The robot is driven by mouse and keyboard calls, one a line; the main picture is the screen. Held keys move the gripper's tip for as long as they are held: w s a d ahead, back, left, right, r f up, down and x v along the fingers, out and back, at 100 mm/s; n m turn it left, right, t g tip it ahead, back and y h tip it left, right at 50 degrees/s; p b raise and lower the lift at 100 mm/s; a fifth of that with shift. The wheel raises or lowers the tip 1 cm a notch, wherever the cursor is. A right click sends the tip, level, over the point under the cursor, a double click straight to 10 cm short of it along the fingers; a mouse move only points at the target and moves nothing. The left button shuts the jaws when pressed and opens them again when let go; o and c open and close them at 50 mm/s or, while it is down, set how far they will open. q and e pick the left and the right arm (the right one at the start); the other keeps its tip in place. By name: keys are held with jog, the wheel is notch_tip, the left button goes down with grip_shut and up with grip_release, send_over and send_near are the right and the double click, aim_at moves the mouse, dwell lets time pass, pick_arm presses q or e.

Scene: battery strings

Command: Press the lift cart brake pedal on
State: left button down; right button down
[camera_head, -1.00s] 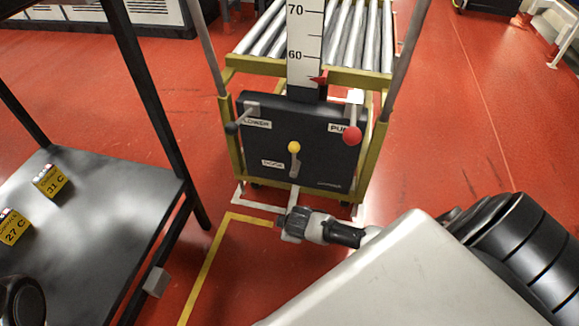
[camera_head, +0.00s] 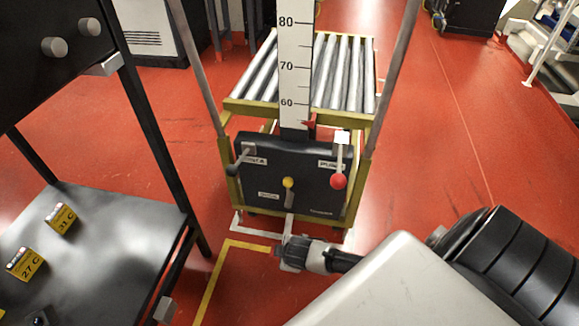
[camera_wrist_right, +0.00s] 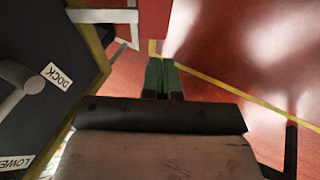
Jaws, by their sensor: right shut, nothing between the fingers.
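The lift cart (camera_head: 300,188) stands ahead, with a black front panel, yellow frame and roller top. A pale base bar (camera_head: 288,224) runs below the panel. I cannot make out the brake pedal clearly. My right gripper (camera_head: 280,250) is low, at the foot of the cart by this bar; contact cannot be told. In the wrist view its green fingers (camera_wrist_right: 161,76) are shut and empty. My left gripper is not in view.
A yellow floor line (camera_head: 208,285) runs in front of the cart. Red floor (camera_head: 440,150) is open to the right. Dark and white equipment stands along the back.

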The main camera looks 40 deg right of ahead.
jog(key=p+v, duration=0.1)
jog(key=v, duration=0.3)
jog(key=shift+s+a, duration=0.1)
dwell(0.4)
